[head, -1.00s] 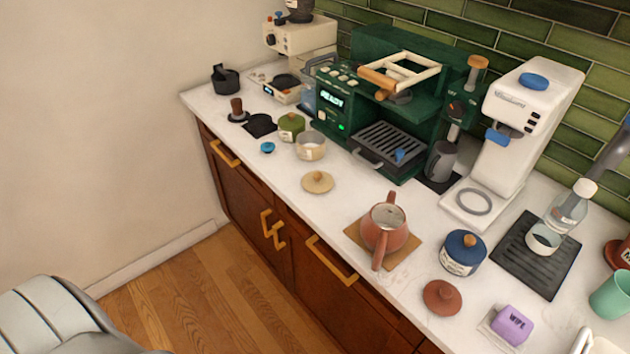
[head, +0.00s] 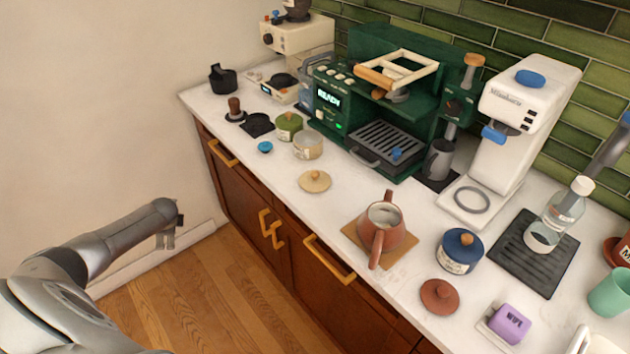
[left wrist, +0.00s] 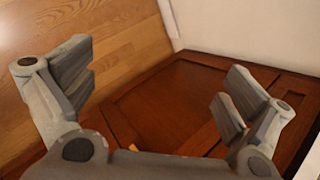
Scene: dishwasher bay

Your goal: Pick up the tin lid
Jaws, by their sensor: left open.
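A round cream lid (head: 314,181) with a wooden knob lies flat on the white counter, in front of an open cream tin (head: 308,147). A terracotta lid (head: 439,296) lies in front of the blue tin (head: 459,252). I cannot tell for certain which loose lid is the tin's; the cream one matches the open tin in colour. My left gripper (head: 176,233) is empty, low over the floor left of the cabinets and well apart from the lids. In the left wrist view my left gripper (left wrist: 155,90) shows spread fingers facing a wooden cabinet door. My right gripper is not in view.
A terracotta teapot (head: 384,232) stands on a cork mat right of the cream lid. A green tin (head: 289,126), a small blue item (head: 265,147) and a green coffee machine (head: 385,110) stand behind it. Cabinet handles (head: 330,259) stick out below the counter edge.

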